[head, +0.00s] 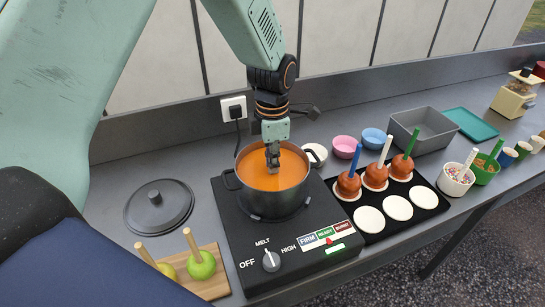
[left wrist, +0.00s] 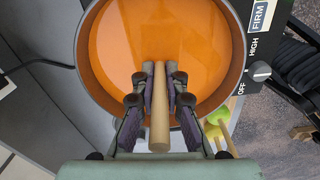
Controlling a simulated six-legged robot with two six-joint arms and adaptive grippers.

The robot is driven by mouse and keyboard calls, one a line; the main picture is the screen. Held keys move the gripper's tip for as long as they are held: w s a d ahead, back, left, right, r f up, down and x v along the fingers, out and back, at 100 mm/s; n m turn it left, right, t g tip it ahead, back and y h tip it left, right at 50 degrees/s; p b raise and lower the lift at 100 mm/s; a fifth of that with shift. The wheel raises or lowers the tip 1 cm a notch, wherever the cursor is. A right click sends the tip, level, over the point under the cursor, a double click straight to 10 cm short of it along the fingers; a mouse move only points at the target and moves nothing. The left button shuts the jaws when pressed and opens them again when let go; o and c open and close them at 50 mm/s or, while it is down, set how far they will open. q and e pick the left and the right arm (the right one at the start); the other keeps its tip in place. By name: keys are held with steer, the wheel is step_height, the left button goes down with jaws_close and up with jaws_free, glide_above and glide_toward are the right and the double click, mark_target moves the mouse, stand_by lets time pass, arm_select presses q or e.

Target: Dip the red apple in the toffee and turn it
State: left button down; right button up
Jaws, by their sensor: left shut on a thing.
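A dark grey pot (head: 233,186) full of orange toffee (head: 258,171) stands on the black hob (head: 236,233). My left gripper (head: 272,158) points down over the pot. In the left wrist view, my left gripper (left wrist: 159,93) is shut on a pale wooden stick (left wrist: 160,122), one finger on each side. The stick's far end reaches to the toffee (left wrist: 190,40). No red apple shows; whatever is on the stick's lower end is hidden, and I cannot tell how deep it is. My right gripper is not in view.
Right of the hob, a black tray (head: 425,199) holds three coated apples (head: 376,175) and white discs (head: 398,207). Bowls and a grey bin (head: 422,131) stand beyond.

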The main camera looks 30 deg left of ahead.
arm_select(q)
steer(key=n+p, duration=0.2)
steer(key=n, duration=0.1)
steer(key=shift+s+a+r+n, duration=0.1)
steer(key=shift+a+r+n, duration=0.05)
steer(key=shift+r+n, duration=0.15)
steer(key=shift+f+n+p, duration=0.1)
steer(key=shift+n+p, duration=0.25)
steer(key=shift+n, duration=0.45)
steer(key=shift+n+p, duration=0.6)
steer(key=shift+n, duration=0.7)
